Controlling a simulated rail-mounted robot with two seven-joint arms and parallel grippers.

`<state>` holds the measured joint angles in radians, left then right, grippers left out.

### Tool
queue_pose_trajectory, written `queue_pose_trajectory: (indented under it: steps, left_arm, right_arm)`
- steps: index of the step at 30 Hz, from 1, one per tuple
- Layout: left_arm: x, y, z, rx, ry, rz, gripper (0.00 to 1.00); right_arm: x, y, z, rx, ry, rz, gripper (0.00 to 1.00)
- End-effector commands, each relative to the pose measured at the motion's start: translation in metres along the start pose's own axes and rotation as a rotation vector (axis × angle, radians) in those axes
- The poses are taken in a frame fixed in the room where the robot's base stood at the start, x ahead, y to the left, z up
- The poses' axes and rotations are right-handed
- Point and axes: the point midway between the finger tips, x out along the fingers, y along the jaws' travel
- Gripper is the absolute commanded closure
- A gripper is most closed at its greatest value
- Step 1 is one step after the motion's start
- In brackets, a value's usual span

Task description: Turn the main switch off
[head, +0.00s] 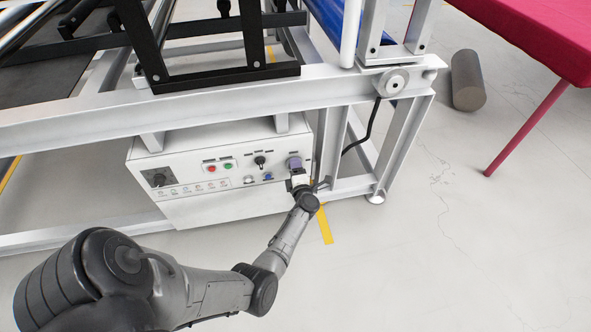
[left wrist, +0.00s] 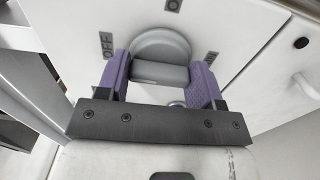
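The main switch is a grey rotary knob (left wrist: 161,73) with a bar handle on a round base. It sits on the white control box (head: 190,208), near the right end of its front panel. An OFF label (left wrist: 107,44) shows left of the knob in the left wrist view, and smaller labels show above and to its right. My left gripper (head: 295,166) is at the switch. Its purple fingers (left wrist: 160,82) stand on either side of the bar handle and appear to press on its ends. The switch is mostly hidden by the gripper in the head view. My right gripper is not in view.
The panel also has a red button (head: 212,167), a green button (head: 228,165) and a black knob (head: 260,161). A metal frame beam (head: 230,100) runs above the box, with a leg close to its right. The floor in front is clear.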

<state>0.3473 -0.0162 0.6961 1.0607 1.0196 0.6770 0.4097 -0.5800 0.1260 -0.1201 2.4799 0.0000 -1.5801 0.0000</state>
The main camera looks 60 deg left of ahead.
Motion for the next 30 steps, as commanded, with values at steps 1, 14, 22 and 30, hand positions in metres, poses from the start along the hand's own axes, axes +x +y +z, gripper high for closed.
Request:
queue_pose_trajectory:
  steps: [1, 14, 22, 30]
  left_arm:
    - [0.0, 0.0, 0.0, -0.001, 0.0, 0.0, 0.35]
    - [0.0, 0.0, 0.0, 0.002, 0.0, 0.0, 0.15]
    - [-0.028, 0.003, 0.0, 0.003, -0.002, -0.003, 0.15]
    - [-0.082, 0.003, 0.0, 0.002, -0.002, -0.003, 0.15]
  right_arm:
    - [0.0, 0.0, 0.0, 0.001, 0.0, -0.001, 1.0]
    - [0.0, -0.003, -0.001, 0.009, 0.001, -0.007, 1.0]
    - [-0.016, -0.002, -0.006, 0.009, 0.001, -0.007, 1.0]
    - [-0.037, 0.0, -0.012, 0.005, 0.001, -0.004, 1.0]
